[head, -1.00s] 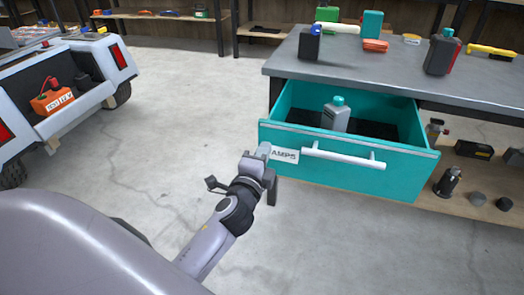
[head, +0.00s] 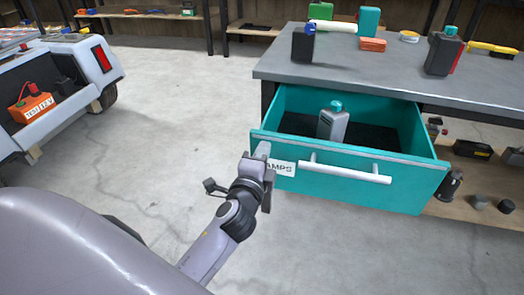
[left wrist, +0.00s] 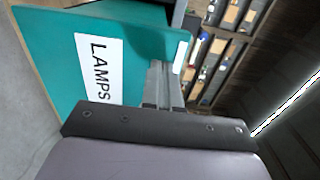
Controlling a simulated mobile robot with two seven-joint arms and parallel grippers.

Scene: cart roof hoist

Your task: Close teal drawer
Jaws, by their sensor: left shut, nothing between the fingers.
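The teal drawer (head: 408,193) stands open under the grey workbench, with a white bar handle (head: 345,172) and a white LAMPS label (head: 283,168) on its front. A grey bottle with a teal cap (head: 333,122) stands inside it. My left gripper (head: 263,150) is shut and empty at the left end of the drawer front, covering part of the label in the head view. In the left wrist view, the gripper's fingers (left wrist: 166,85) are beside the teal front (left wrist: 138,50); I cannot tell whether they touch it. My right gripper is not in view.
The workbench top (head: 380,75) carries bottles, boxes and tools. A lower shelf (head: 470,205) with small items is right of the drawer. A white cart (head: 85,65) with an orange battery (head: 32,107) stands at left. Open concrete floor (head: 180,130) lies between.

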